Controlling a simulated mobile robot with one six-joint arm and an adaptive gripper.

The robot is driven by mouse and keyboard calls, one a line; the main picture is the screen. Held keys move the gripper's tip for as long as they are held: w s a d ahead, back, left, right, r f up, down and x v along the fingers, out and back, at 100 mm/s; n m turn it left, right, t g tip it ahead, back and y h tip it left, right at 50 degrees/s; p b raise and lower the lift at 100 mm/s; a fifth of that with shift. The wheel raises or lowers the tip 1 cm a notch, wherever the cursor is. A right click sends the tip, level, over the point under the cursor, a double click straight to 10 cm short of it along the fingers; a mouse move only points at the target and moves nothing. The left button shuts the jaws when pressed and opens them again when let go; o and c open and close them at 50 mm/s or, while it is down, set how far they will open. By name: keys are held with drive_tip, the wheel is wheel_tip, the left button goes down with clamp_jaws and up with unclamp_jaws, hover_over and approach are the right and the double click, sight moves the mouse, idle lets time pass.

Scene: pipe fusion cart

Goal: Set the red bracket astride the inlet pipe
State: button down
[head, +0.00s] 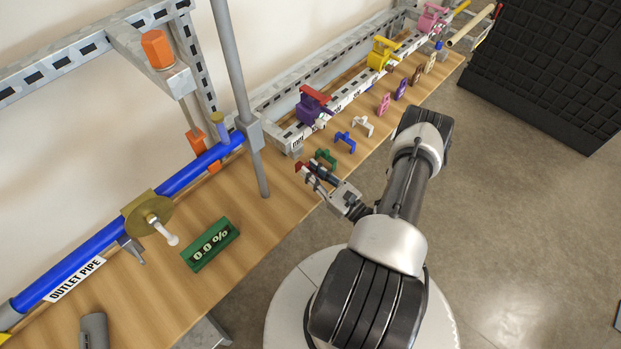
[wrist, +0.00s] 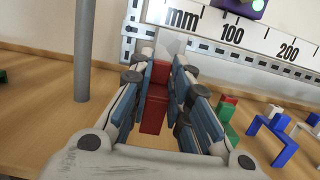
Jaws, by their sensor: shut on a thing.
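The red bracket (wrist: 153,112) sits between the blue-padded fingers of my gripper (wrist: 160,105), which is shut on it. In the head view a small red part of the bracket (head: 298,167) shows at the tip of my gripper (head: 308,173), over the front part of the wooden bench. The fingers hide much of the bracket's shape. The blue outlet pipe (head: 189,175) runs along the left of the bench and carries a readable label. I cannot read any inlet pipe label, so I cannot tell which pipe is the inlet.
Green (head: 326,158), blue (head: 345,141) and white (head: 362,126) brackets stand on the bench beside my gripper. A grey post (head: 240,90) rises to its left. A ruled rail (head: 345,100) with coloured clamps lies behind. A green 0.0 % display (head: 211,245) sits front left.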

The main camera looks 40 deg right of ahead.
drive_tip(key=shift+w, duration=0.3)
drive_tip(key=shift+w+f, duration=0.15)
drive_tip(key=shift+f, duration=0.2)
drive_tip(key=shift+f+b, duration=0.85)
drive_tip(key=shift+f, duration=0.55)
drive_tip(key=shift+f, duration=0.1)
drive_tip(key=shift+f+b, duration=0.15)
drive_tip(key=shift+b, duration=0.15)
drive_tip(key=c, duration=1.5)
unclamp_jaws()
